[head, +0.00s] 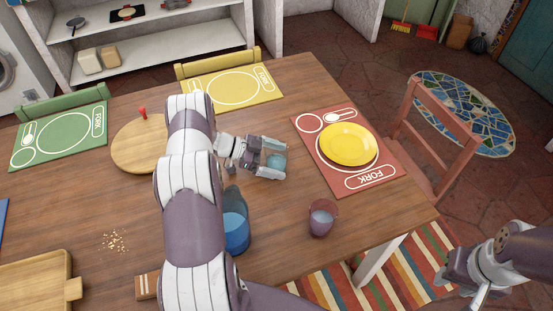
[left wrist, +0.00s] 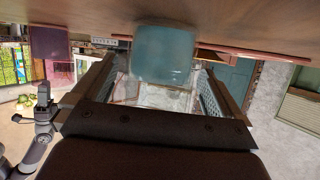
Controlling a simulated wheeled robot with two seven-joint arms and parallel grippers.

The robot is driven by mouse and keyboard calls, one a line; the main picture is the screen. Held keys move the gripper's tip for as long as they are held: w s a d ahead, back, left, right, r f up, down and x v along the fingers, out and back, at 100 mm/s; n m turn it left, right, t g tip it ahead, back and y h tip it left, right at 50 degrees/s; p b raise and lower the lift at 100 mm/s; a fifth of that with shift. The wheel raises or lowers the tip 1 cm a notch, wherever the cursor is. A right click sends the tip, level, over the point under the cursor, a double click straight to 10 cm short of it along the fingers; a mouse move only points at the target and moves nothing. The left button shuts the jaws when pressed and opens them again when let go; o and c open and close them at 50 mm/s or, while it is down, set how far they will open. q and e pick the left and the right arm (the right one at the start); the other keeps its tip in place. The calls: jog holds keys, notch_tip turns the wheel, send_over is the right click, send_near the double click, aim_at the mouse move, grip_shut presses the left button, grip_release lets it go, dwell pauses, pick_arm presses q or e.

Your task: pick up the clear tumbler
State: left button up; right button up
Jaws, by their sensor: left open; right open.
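A small see-through tumbler with a pale teal tint (head: 276,161) stands on the wooden table, left of the red placemat. In the left wrist view the tumbler (left wrist: 163,55) shows between the two fingers, in front of the palm. My left gripper (head: 272,159) is low over the table, open, with one finger on each side of the tumbler. Gaps show beside it in the wrist view, so I see no grip on it. The fingers partly hide it in the head view. My right gripper (head: 468,285) is off the table at the lower right, open and empty.
A purple tumbler (head: 322,218) and a blue tumbler (head: 237,233) stand nearer the front. A yellow plate (head: 347,144) lies on the red placemat (head: 309,126). A round wooden board (head: 128,150) is left of my left arm. Bare table surrounds the tumbler's front.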

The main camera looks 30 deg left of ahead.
aim_at(278, 151)
pick_arm(q)
jog(key=c, duration=1.3)
jog(key=shift+r, duration=0.15)
jog(key=shift+r, duration=0.35)
jog(key=r, duration=0.2)
jog(key=d+r, duration=0.1)
jog(key=r, duration=0.1)
jog(key=shift+s, duration=0.2)
jog(key=s+d+r, duration=0.1)
jog(key=d+r, duration=0.1)
jog(key=d, duration=0.1)
jog(key=s+d+r, duration=0.1)
jog(key=d+r, duration=0.1)
jog(key=d, duration=0.1)
jog(key=s+d+r, duration=0.2)
jog(key=d, duration=0.1)
jog(key=shift+s+d, duration=0.1)
jog(key=shift+d, duration=0.3)
